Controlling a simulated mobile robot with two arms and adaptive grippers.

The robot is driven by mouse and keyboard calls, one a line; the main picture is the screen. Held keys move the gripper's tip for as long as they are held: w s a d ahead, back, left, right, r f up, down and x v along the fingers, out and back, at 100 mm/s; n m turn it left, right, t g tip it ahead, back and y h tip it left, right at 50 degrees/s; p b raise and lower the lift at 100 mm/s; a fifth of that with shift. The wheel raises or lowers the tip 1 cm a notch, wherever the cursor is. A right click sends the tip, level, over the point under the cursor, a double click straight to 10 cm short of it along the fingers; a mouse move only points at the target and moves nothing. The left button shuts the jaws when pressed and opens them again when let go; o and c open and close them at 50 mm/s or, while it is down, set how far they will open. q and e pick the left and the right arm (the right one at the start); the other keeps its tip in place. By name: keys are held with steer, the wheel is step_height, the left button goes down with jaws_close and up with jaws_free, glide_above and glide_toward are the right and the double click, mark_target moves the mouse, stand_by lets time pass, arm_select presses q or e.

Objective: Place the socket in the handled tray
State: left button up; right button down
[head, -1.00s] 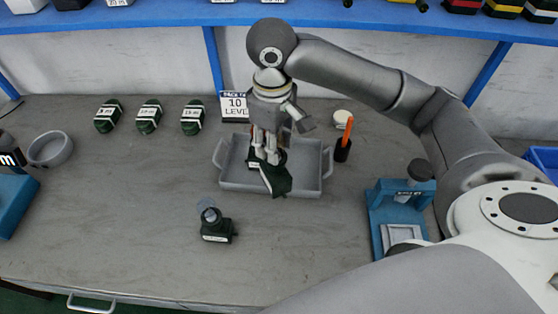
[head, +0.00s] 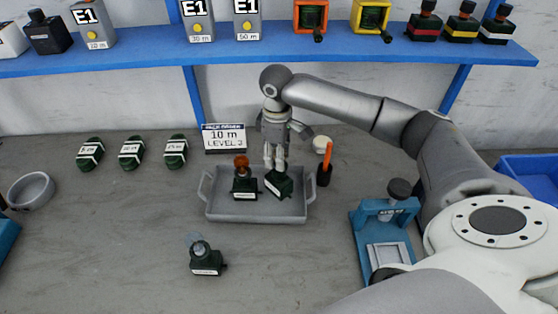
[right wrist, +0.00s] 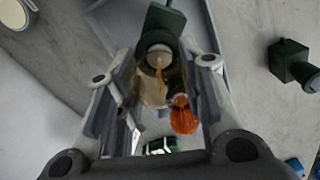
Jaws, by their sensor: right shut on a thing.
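The handled grey tray (head: 225,211) stands in the middle of the bench. My right gripper (head: 276,166) is over its right half, shut on a dark green socket (head: 280,186), which is tilted. I cannot tell whether this socket touches the tray floor. A second dark green socket with an orange top (head: 243,187) stands upright in the tray, just left of the held one. A third, with a clear top (head: 205,260), stands on the bench in front of the tray. The right wrist view shows the held socket (right wrist: 160,22) at the fingers. My left gripper is out of view.
An orange-handled tool in a black holder (head: 325,167) stands close to the tray's right side. A blue press (head: 364,250) is farther right. A level sign (head: 224,138) is behind the tray. Several green parts (head: 132,153) and a grey bowl (head: 31,190) are left.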

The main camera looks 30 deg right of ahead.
steer(key=shift+w+d+f, duration=0.2)
steer(key=shift+d+f, duration=0.15)
steer(key=shift+f, duration=0.1)
steer(key=f, duration=0.1)
steer(key=f+p, duration=0.1)
steer(key=f, duration=0.1)
steer(key=shift+w+d, duration=0.1)
steer(key=shift+d, duration=0.1)
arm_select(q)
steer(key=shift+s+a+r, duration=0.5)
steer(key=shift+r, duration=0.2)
arm_select(e)
steer(key=shift+f, duration=0.45)
steer(key=c, duration=1)
jaws_free()
steer(key=shift+o, duration=0.2)
step_height(320, 180, up, 12)
steer(key=shift+r+b, duration=0.2)
steer(key=shift+b, duration=0.75)
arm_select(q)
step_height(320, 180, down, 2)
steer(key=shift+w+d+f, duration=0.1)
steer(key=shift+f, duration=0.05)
